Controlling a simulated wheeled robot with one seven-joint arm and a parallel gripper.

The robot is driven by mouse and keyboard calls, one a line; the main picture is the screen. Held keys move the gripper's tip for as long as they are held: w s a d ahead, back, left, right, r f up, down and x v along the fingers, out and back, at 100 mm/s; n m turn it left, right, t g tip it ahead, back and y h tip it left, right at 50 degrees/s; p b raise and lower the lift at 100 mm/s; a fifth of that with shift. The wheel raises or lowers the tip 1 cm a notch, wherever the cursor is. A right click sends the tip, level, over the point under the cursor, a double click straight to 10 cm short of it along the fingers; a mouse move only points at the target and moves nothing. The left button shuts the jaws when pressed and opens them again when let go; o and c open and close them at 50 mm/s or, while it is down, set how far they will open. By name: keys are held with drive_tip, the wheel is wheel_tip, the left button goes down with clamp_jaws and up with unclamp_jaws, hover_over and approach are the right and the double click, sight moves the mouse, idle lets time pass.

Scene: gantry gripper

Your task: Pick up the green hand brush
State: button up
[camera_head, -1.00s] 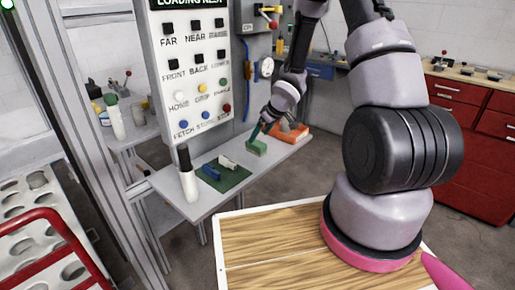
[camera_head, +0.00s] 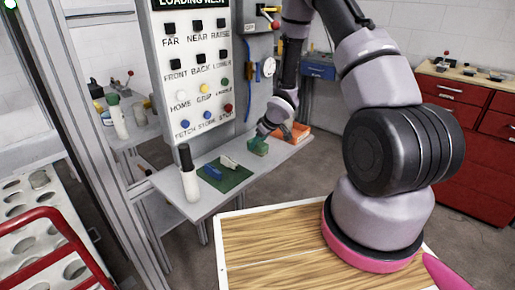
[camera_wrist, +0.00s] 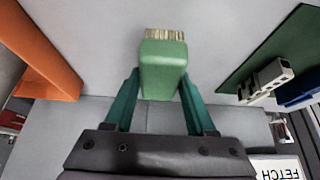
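The green hand brush (camera_head: 258,147), a green block with tan bristles, is at the far part of the grey shelf. In the wrist view the brush (camera_wrist: 164,72) is between my two green fingers, with its bristles at the top of the picture. My gripper (camera_wrist: 160,78) has a fingertip against each side of the brush and looks shut on it. In the head view my gripper (camera_head: 262,137) is low over the shelf at the brush. I cannot tell whether the brush is clear of the shelf.
An orange object (camera_head: 297,132) lies close beyond the brush. A green mat (camera_head: 224,176) with a blue and a whitish piece lies nearer. A white bottle with a black top (camera_head: 189,178) stands on the shelf's near end. The labelled button panel (camera_head: 195,75) rises behind.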

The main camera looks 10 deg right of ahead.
clamp_jaws()
drive_tip(key=shift+r, duration=0.1)
wheel_tip(320, 180, up, 10)
drive_tip(key=shift+f, duration=0.1)
